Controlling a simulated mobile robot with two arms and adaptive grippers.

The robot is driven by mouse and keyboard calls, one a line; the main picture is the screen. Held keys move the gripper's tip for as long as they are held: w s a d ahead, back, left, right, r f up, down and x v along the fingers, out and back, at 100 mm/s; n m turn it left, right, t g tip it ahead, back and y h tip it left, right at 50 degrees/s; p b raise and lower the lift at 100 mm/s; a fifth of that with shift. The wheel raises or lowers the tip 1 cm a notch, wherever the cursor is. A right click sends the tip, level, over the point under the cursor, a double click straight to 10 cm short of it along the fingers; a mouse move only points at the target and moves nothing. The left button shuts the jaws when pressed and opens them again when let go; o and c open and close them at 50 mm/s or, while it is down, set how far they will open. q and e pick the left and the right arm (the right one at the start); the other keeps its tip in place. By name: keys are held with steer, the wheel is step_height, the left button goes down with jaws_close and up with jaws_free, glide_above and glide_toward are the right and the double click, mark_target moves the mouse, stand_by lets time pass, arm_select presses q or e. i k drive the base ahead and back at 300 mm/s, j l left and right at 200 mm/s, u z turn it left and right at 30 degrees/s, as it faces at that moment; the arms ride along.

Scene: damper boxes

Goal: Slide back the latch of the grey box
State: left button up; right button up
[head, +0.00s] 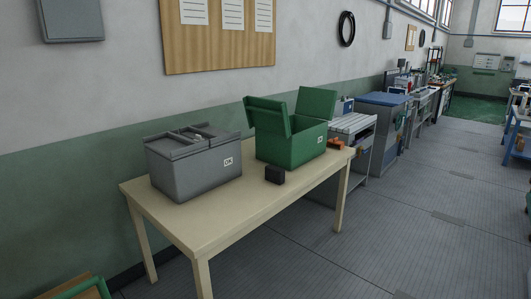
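The grey box (195,176) stands on the left part of a pale wooden table (230,225) in the head view. Its lid flaps are shut on top. A small light-coloured piece that looks like the latch (198,137) sits on top near the middle of the lid; its exact position is too small to tell. A white label is on the front right of the box. Neither of my grippers is in view.
A green box (292,147) with two raised flaps stands to the right of the grey box. A small black block (275,175) lies in front of it, and an orange object (336,144) lies near the table's right end. The table's front left is clear.

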mark_target(198, 138)
steer(key=i+l+u, duration=0.7)
steer(key=i, duration=0.2)
steer(key=i+l, duration=0.1)
steer(key=l, duration=0.25)
steer(key=i+l+z, duration=0.1)
steer(key=l, duration=0.25)
steer(key=i+l+z, duration=0.1)
steer(key=l, duration=0.25)
steer(key=i+l, duration=0.2)
steer(key=l, duration=0.15)
